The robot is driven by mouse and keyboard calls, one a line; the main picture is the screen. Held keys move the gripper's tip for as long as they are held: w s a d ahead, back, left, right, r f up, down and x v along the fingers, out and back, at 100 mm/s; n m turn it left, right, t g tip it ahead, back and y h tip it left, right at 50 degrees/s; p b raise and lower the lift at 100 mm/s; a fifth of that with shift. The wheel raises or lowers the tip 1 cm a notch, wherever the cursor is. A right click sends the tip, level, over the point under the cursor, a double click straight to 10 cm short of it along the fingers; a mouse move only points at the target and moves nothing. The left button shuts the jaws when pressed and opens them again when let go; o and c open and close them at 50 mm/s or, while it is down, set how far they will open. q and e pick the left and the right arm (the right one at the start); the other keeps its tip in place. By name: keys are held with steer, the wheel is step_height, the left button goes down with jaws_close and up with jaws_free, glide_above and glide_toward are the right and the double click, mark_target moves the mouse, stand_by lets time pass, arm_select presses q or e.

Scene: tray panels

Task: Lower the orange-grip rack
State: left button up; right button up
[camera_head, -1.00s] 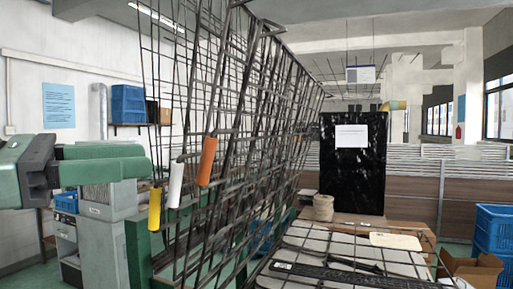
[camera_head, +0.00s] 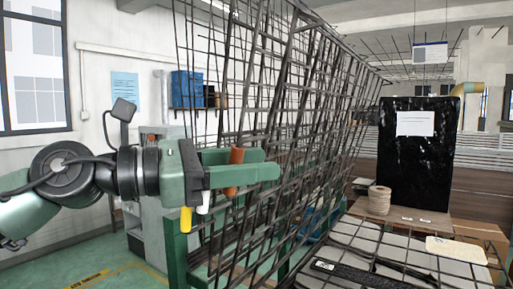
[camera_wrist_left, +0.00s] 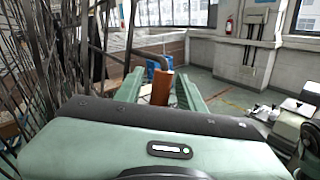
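A tall stack of dark wire rack panels (camera_head: 285,110) stands upright in the head view. The orange grip (camera_head: 236,156) sits on one panel's near edge, beside a white grip (camera_head: 203,197) and a yellow grip (camera_head: 186,219). My left gripper (camera_head: 270,164) reaches in from the left, its green fingers astride the orange grip; the near finger hides the grip's middle. In the left wrist view the orange grip (camera_wrist_left: 162,87) stands between the two fingers, which look open with a small gap. My right gripper is not in view.
A blue bin (camera_head: 188,88) sits on a wall shelf. The floor at the left (camera_head: 110,270) is clear.

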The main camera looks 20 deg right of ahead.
arm_select(q)
steer(key=shift+d, duration=0.15)
jaws_close()
stand_by(1.4)
